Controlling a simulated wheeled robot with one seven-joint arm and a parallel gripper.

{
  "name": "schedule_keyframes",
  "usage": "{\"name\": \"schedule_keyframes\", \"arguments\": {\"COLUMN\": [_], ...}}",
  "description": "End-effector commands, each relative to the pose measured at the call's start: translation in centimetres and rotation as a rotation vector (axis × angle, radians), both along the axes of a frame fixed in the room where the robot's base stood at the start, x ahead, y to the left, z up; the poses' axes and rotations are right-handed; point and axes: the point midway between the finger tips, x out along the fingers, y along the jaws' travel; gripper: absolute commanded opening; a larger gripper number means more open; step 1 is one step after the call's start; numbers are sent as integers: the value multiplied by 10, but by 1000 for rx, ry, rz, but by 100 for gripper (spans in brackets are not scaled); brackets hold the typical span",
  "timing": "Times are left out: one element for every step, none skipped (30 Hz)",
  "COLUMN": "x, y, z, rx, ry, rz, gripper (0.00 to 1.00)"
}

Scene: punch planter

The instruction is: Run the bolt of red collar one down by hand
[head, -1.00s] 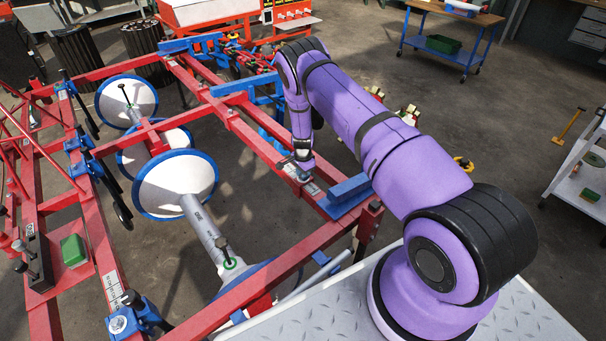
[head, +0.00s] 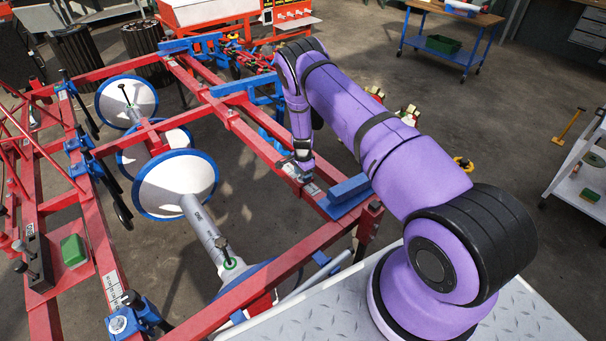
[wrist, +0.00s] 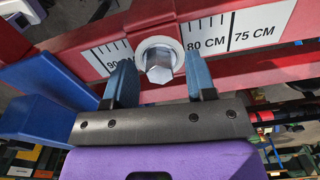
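The bolt (wrist: 158,66) shows in the wrist view as a grey hex head with a pale round washer behind it. It sits on a red beam (wrist: 275,70) that carries a white centimetre scale. My gripper (wrist: 160,82) has its two blue fingers on either side of the bolt head. The fingers are apart, and a gap shows at least on the right side. In the head view my gripper (head: 304,172) is low at the red frame rail, beside a blue block (head: 349,188). The bolt is hidden there, and I cannot make out a collar number.
A blue bracket (wrist: 35,105) stands close to the left of my gripper in the wrist view. White discs with blue rims (head: 176,184) hang inside the red frame. A white cart (head: 585,170) and a workbench (head: 455,14) stand off to the right on open floor.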

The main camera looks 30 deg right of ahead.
Motion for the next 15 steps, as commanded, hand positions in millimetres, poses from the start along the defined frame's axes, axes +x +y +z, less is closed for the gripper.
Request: {"name": "schedule_keyframes", "arguments": {"x": [0, 0, 0, 0, 0, 0, 1, 1, 1, 0, 1, 1, 1, 1, 1], "y": [0, 0, 0, 0, 0, 0, 0, 0, 0, 0, 0, 0, 0, 1, 1], "z": [0, 1, 2, 4, 7, 11, 15, 19, 26, 31, 37, 45, 51, 57, 64], "rx": [0, 0, 0, 0, 0, 0, -1, -1, -1, -1, -1, -1, -1, 0, 0], "ry": [0, 0, 0, 0, 0, 0, -1, -2, -2, -2, -3, -2, -2, -3, -2], "rz": [0, 0, 0, 0, 0, 1, 1, 1, 1, 1, 1, 1, 1, 1, 1], "gripper": [51, 51, 51, 51, 51, 51, 51, 51, 51, 51, 51, 51, 51, 51, 51]}}
